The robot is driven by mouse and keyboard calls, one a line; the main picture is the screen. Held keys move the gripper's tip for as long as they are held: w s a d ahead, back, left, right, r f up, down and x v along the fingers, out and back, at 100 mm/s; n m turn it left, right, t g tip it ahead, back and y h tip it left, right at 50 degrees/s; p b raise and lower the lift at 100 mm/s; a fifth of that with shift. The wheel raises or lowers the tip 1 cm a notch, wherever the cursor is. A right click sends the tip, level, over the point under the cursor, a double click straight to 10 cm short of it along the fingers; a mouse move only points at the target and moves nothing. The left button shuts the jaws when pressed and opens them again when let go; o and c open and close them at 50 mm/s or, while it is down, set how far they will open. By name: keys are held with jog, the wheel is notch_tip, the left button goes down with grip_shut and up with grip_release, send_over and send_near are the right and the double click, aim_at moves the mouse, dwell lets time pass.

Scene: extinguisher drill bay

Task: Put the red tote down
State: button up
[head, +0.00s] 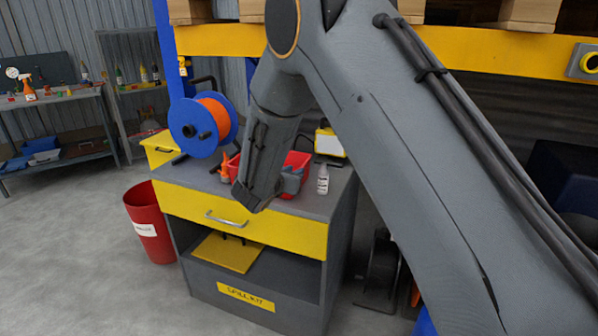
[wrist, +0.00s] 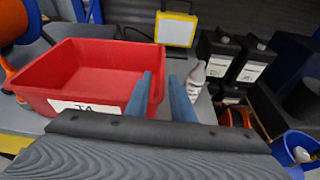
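The red tote (head: 298,161) stands on the grey top of the yellow-drawer cabinet (head: 322,205), partly hidden behind my arm. In the wrist view the tote (wrist: 60,75) is upright and looks empty, with a white label on its front wall. My gripper (wrist: 166,88) is at the tote's right wall, its two blue fingers apart with a visible gap between them. The left finger overlaps the wall and the right finger is outside, over the grey top. In the head view my gripper (head: 290,181) is mostly hidden by my arm.
A white bottle (wrist: 195,80) stands close right of the fingers. An orange bottle (head: 225,167) and orange cable reel (head: 203,122) are left of the tote. A yellow work lamp (wrist: 176,30) is behind. A red bin (head: 148,225) stands on the floor at left.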

jog(key=shift+v, duration=2.25)
jog(key=s+d+m+g+h, duration=0.1)
jog(key=s+d+m+g, duration=0.25)
jog(key=d, duration=0.45)
jog(key=s+d+f+m+g+h, duration=0.1)
jog(key=s+d+m+g, duration=0.1)
jog(key=s+d+m, duration=0.4)
jog(key=s+d+m+g+h, duration=0.1)
jog(key=s+d+m+g, duration=0.15)
jog(key=d, duration=0.65)
jog(key=s+d+m+g+y, duration=0.2)
jog(key=s+m+g+y, duration=0.1)
jog(key=s+m, duration=0.7)
jog(key=s+d+f+m+g+y, duration=0.1)
jog(key=s+m+y, duration=0.3)
jog(key=s+m, duration=0.6)
jog(key=s+g, duration=0.1)
jog(key=s, duration=0.3)
jog(key=shift+s+d+g+y, duration=0.25)
jog(key=shift+d+g+y, duration=0.1)
jog(key=shift+g+y, duration=0.05)
